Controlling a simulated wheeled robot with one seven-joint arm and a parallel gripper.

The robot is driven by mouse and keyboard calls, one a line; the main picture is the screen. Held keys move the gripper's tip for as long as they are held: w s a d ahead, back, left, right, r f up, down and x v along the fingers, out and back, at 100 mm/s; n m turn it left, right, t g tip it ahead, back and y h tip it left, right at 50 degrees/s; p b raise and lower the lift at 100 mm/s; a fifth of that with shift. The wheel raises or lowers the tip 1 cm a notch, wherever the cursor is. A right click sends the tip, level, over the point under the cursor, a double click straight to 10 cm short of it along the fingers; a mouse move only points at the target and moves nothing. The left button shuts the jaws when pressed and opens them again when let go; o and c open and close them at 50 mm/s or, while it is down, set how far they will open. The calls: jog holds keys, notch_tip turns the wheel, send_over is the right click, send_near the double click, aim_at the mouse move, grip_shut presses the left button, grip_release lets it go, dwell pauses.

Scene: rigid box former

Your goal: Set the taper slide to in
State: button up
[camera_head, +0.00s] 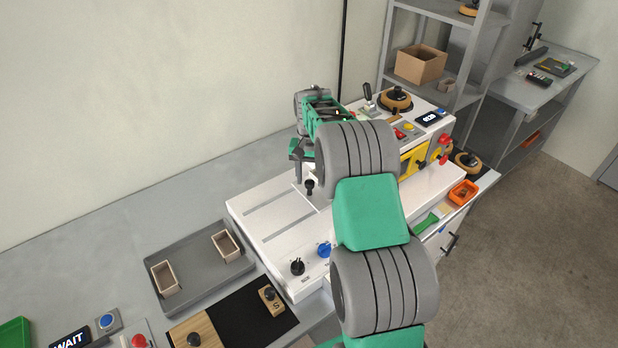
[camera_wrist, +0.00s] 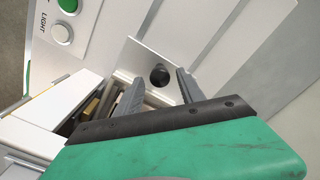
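A black round knob (camera_wrist: 159,75) stands on a white plate of the machine in the wrist view. It also shows on the white machine top in the head view (camera_head: 309,187). It appears to be the handle of the taper slide, but I can read no label on it. My gripper (camera_wrist: 160,78) is open, with one grey finger on each side of the knob in the picture. I see gaps between knob and fingers and cannot tell the height between them. In the head view my arm covers part of the machine.
A white panel with a button marked LIGHT (camera_wrist: 62,33) is at upper left in the wrist view. A black knob (camera_head: 297,267) and a blue knob (camera_head: 324,249) sit on the machine's near end. A grey tray (camera_head: 190,288) holds two small boxes at left.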

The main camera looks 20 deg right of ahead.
notch_tip(320, 180, up, 8)
jog(key=shift+f+b, duration=0.1)
jog(key=shift+b, duration=0.65)
